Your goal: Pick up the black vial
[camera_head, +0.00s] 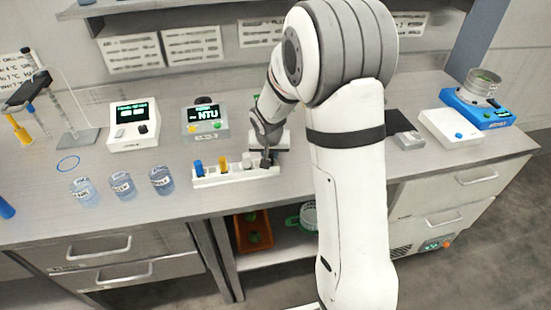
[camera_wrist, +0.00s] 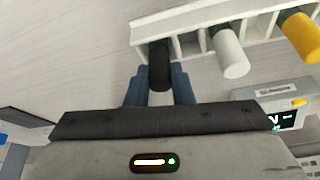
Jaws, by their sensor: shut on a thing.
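My gripper (camera_wrist: 160,88) is shut on the black vial (camera_wrist: 159,62), with a blue finger on each side of it in the wrist view. The vial stands at the end slot of the white rack (camera_wrist: 189,47); I cannot tell whether it is still seated there. In the head view my gripper (camera_head: 267,160) is at the right end of the rack (camera_head: 236,177), and the vial is mostly hidden by it. A white vial (camera_wrist: 229,53) stands beside it in the rack, then a yellow vial (camera_wrist: 302,38). A blue vial (camera_head: 199,167) stands at the rack's left end.
Three labelled glass jars (camera_head: 122,186) stand left of the rack. A turbidity meter (camera_head: 205,121) reading NTU and another meter (camera_head: 133,124) stand behind. A white box (camera_head: 451,128) and a blue scale (camera_head: 479,108) are at right. The front edge of the bench is close to the rack.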

